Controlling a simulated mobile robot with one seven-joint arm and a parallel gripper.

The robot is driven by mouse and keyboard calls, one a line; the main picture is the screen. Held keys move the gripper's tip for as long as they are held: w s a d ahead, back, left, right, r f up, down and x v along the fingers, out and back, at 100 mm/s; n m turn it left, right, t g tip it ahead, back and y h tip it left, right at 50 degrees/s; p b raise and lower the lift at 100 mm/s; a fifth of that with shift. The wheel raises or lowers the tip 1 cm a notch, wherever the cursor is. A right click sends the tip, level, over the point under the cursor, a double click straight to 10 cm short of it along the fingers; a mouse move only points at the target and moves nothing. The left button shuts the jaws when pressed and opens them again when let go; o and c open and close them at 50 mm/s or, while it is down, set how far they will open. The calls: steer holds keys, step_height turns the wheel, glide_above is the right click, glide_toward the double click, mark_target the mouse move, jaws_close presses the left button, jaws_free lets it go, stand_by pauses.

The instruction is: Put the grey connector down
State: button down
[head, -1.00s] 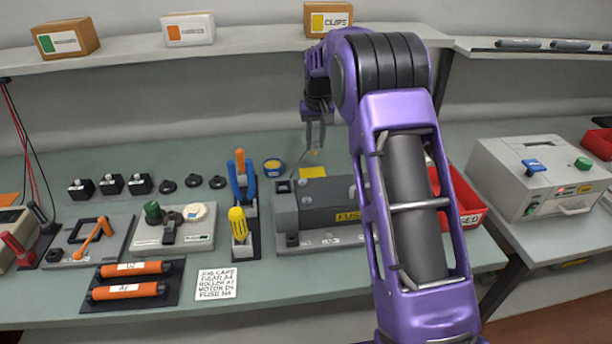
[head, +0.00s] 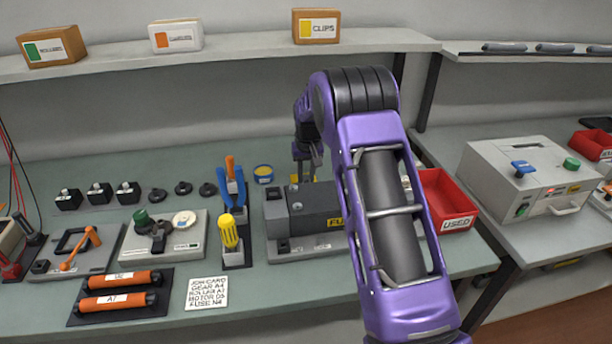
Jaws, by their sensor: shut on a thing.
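My gripper (head: 307,165) is at the back of the bench, pointing down just behind the grey fuser unit (head: 325,205). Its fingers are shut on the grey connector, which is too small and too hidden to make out. The fingertips are low, close to a yellow patch (head: 296,179) on the bench that the fuser unit and my fingers partly cover. I cannot tell whether the connector touches anything.
A blue-and-yellow tape roll (head: 263,173) and a tool holder with pliers (head: 234,185) and a yellow screwdriver (head: 230,232) stand left of the fuser unit. A red USED bin (head: 447,195) is to the right. My arm hides the bench's middle right.

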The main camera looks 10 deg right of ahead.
steer(key=shift+f, duration=0.2)
steer(key=c, duration=0.7)
jaws_free()
steer(key=shift+r, duration=0.1)
steer(key=r, duration=0.4)
steer(key=s+r, duration=0.1)
steer(key=r, duration=0.3)
steer(key=s+r, duration=0.1)
steer(key=r, duration=0.3)
steer(key=shift+s+p, duration=0.2)
steer(key=shift+p, duration=0.1)
